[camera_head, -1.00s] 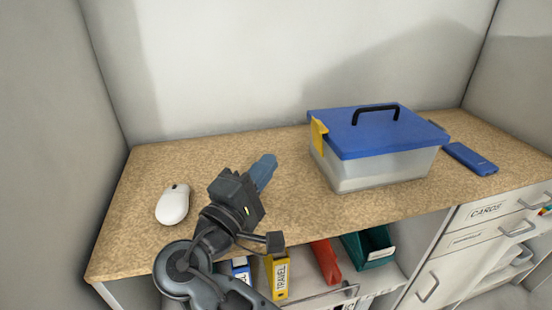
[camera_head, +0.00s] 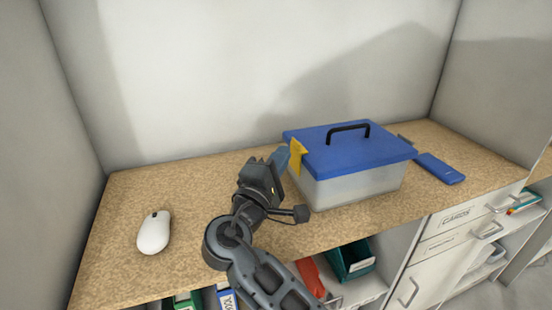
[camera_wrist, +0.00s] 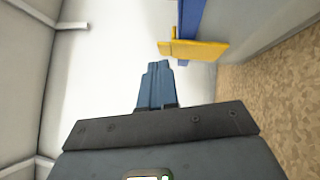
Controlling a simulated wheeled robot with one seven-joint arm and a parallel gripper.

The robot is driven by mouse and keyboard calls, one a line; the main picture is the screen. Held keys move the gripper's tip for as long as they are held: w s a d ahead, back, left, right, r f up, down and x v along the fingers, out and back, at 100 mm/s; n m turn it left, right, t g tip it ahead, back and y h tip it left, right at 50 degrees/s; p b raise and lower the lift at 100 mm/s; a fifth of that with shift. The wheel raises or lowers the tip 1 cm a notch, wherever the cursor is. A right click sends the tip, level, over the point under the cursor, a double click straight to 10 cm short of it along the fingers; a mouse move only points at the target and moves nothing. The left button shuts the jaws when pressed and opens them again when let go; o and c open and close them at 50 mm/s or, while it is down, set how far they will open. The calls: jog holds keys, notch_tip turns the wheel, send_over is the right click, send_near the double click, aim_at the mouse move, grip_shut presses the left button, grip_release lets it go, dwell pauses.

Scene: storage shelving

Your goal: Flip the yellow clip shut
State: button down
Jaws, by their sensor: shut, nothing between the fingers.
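The yellow clip (camera_head: 297,157) is on the left end of the storage box (camera_head: 345,185), which has a blue lid (camera_head: 350,146) and a clear body. The clip sticks out from the box at an angle, its top at the lid's edge. In the wrist view the clip (camera_wrist: 194,49) lies just beyond and to the right of the fingertips, apart from them. My gripper (camera_head: 281,156) is shut and empty, just left of the clip. Its blue fingers (camera_wrist: 155,82) are together in the wrist view.
A white mouse (camera_head: 154,232) lies on the worktop (camera_head: 195,205) at the left. A blue flat object (camera_head: 440,169) lies right of the box. A black handle (camera_head: 348,130) stands up from the lid. Binders and a green bin (camera_head: 350,259) sit on the shelf below.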

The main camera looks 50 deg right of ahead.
jog(key=shift+s+d+r+m+g+y+p, duration=0.15)
jog(key=shift+s+d+r+m+y+p, duration=0.15)
jog(key=shift+d+m+y+p, duration=0.25)
jog(key=shift+s+d+r+m+g+y+p, duration=0.15)
jog(key=shift+s+d+r+m+y+p, duration=0.15)
jog(key=shift+p, duration=0.4)
jog(key=shift+a+f, duration=0.1)
jog(key=s+a+b, duration=0.1)
jog(key=a, duration=0.6)
jog(key=shift+s+a+f+b, duration=0.15)
jog(key=shift+s+a+b, duration=0.05)
jog(key=shift+a+b, duration=0.1)
